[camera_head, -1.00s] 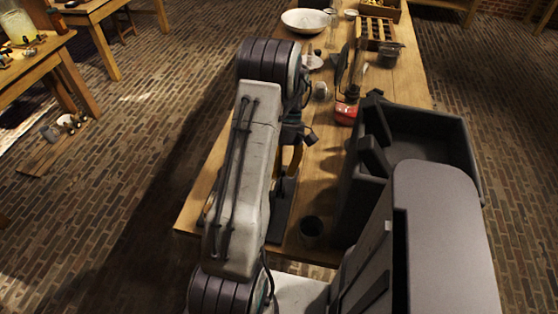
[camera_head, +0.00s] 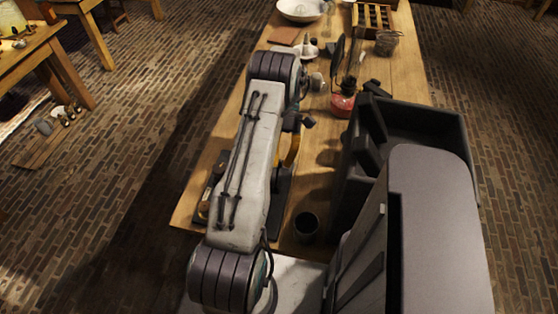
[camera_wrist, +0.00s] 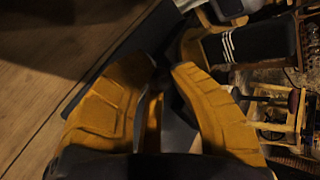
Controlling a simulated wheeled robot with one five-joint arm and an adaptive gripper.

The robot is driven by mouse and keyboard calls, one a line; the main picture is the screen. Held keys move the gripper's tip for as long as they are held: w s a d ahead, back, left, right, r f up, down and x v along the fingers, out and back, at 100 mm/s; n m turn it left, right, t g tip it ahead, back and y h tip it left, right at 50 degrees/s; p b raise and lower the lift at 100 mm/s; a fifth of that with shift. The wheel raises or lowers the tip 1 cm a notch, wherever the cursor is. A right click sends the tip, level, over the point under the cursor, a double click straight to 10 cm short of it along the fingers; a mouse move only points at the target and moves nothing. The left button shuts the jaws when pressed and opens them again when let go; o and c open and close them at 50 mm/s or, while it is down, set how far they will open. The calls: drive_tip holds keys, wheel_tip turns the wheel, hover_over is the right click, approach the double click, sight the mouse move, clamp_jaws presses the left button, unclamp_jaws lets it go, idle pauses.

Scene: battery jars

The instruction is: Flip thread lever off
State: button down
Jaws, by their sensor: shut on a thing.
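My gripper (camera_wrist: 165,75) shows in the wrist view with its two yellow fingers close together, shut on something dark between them. The fingers hide most of it, and I cannot make out its shape. A dark flat slab (camera_wrist: 135,50) lies behind the fingertips. In the head view only a yellow bit of my gripper (camera_head: 292,150) shows beside my arm, above a dark plate (camera_head: 281,205) on the table. I cannot pick out the thread lever in either view; my arm covers part of this area.
The wooden table (camera_head: 405,75) carries a dark cup (camera_head: 306,225), a red-based flask (camera_head: 343,104), a white bowl (camera_head: 301,10) and a wooden rack (camera_head: 372,17). A small wooden item (camera_head: 208,190) sits left of my arm.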

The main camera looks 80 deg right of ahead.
drive_tip(key=shift+f, duration=0.15)
drive_tip(key=c, duration=1.1)
unclamp_jaws()
drive_tip(key=shift+r, duration=0.2)
wheel_tip(320, 180, up, 10)
drive_tip(key=shift+f, duration=0.1)
